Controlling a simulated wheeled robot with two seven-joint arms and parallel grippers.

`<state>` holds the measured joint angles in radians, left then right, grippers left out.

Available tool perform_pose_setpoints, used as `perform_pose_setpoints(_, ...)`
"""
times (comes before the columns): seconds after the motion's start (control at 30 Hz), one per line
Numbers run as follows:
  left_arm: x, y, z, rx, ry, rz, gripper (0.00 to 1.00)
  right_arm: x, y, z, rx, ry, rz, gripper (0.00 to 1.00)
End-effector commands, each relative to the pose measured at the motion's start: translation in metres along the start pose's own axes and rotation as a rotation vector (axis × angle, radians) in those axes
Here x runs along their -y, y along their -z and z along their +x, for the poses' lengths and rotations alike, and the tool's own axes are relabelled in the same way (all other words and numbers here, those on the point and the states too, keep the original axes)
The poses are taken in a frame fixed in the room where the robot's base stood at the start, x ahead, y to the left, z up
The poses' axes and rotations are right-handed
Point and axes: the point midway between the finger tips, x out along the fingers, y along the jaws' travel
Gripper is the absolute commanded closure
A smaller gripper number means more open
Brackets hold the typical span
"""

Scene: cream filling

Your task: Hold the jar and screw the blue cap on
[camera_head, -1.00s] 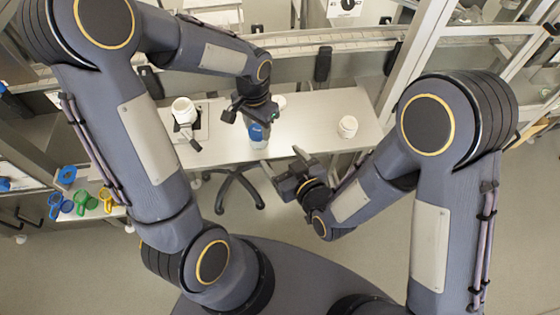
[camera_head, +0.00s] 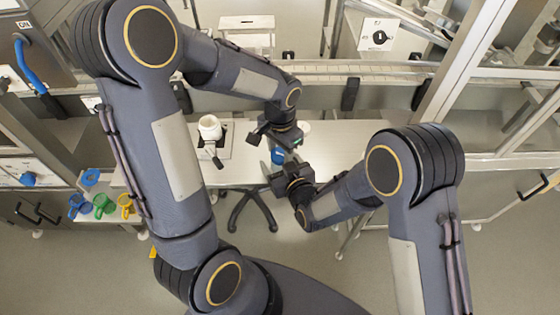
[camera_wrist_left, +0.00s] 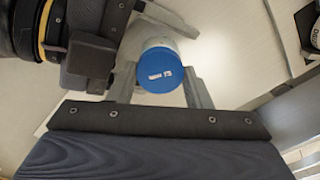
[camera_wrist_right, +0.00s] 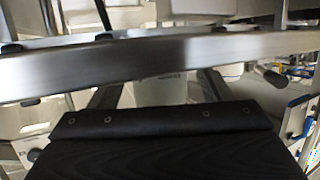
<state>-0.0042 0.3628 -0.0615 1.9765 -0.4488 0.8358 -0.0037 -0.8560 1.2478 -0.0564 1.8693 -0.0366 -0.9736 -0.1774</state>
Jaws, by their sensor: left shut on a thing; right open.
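The blue cap (camera_head: 278,156) sits at my left gripper (camera_head: 277,137). In the left wrist view the cap (camera_wrist_left: 160,70) faces the camera, with part of a pale jar (camera_wrist_left: 183,40) behind it. Whether the cap is threaded on cannot be told. My right gripper (camera_head: 270,177) is open, just below the cap in the head view. In the right wrist view a pale object (camera_wrist_right: 160,90), apparently the jar, shows between my right fingers (camera_wrist_right: 158,92).
A white cup (camera_head: 210,127) stands on a device on the table (camera_head: 335,135). Blue, green and yellow items (camera_head: 103,205) lie at the left. A metal bar (camera_wrist_right: 150,65) crosses the right wrist view.

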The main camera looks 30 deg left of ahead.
Motion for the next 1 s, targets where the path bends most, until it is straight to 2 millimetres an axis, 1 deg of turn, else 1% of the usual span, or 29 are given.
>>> perform_pose_setpoints(0.27,0.0000,0.0001,-0.0001,0.000,0.000,0.000,0.76,0.0000,-0.0001,0.0020,0.001,0.000,0.000,0.28)
perform_pose_setpoints(0.37,0.0000,0.0001,-0.0001,0.000,0.000,0.000,0.76,-0.0001,-0.0001,0.0018,0.000,0.000,0.000,0.38)
perform_pose_setpoints(0.6,0.0000,0.0001,-0.0001,0.000,0.000,0.000,0.76,-0.0001,0.0000,0.0017,0.000,0.000,0.000,0.70)
perform_pose_setpoints(0.67,0.0000,0.0001,-0.0001,-0.001,0.000,0.000,0.76,-0.0001,0.0000,0.0017,0.000,0.000,0.000,0.77)
perform_pose_setpoints(0.7,0.0000,0.0001,-0.0001,0.000,0.000,0.000,0.76,-0.0001,0.0000,0.0017,0.000,0.000,0.000,0.59)
perform_pose_setpoints(0.87,0.0000,0.0002,-0.0001,-0.001,0.000,0.000,0.76,0.0000,0.0001,0.0016,0.000,0.000,0.000,0.80)
perform_pose_setpoints(0.9,0.0000,0.0002,-0.0001,-0.001,0.000,0.000,0.59,0.0000,0.0001,0.0016,0.000,0.000,0.000,0.81)
perform_pose_setpoints(1.0,0.0001,0.0002,-0.0001,-0.001,0.000,0.000,0.72,0.0000,0.0001,0.0016,0.000,0.000,0.000,0.81)
